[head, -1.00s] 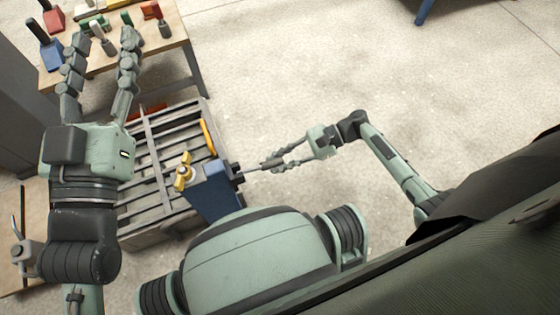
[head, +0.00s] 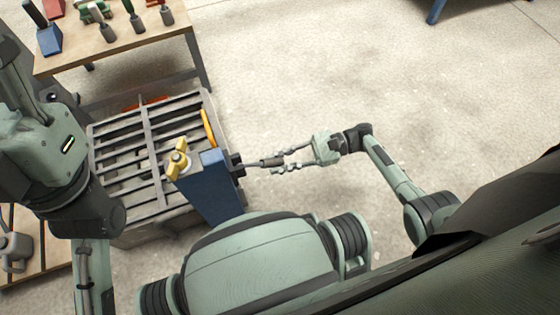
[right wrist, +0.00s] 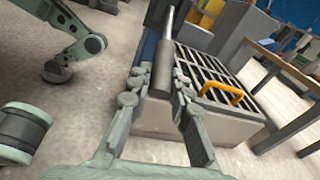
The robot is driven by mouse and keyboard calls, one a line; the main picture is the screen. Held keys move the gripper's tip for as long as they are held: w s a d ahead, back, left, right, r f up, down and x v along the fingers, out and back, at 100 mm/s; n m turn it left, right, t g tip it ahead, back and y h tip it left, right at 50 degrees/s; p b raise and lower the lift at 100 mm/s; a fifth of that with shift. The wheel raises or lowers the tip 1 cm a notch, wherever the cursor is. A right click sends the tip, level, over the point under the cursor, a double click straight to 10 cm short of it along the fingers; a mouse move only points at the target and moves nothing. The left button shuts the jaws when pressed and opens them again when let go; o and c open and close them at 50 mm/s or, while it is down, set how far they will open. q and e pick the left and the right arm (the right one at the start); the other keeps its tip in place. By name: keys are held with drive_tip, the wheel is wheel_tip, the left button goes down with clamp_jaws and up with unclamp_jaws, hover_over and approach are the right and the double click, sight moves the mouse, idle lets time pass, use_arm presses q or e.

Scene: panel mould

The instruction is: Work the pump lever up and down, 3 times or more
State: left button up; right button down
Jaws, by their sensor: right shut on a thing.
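The pump lever (head: 252,164) is a thin metal rod with a thicker dark grip, sticking out to the right from the blue pump body (head: 216,188). My right gripper (head: 277,162) is shut on the grip end. In the right wrist view the lever (right wrist: 169,28) runs away from me, its dark grip between the fingers of my right gripper (right wrist: 160,84). The lever looks close to level in the head view, but its exact height is hard to judge. My left gripper (head: 18,75) is at the left edge, away from the pump, its fingers partly cut off.
A wooden table (head: 120,47) with several tools is behind. The floor (head: 310,70) to the right is clear.

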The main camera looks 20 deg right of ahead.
drive_tip(key=shift+a, duration=0.15)
drive_tip(key=shift+f, duration=0.1)
drive_tip(key=c, duration=1.4)
unclamp_jaws()
drive_tip(key=shift+o, duration=0.2)
drive_tip(key=s+d+r, duration=0.1)
drive_tip(key=d, duration=1.1)
drive_tip(key=shift+r, duration=0.1)
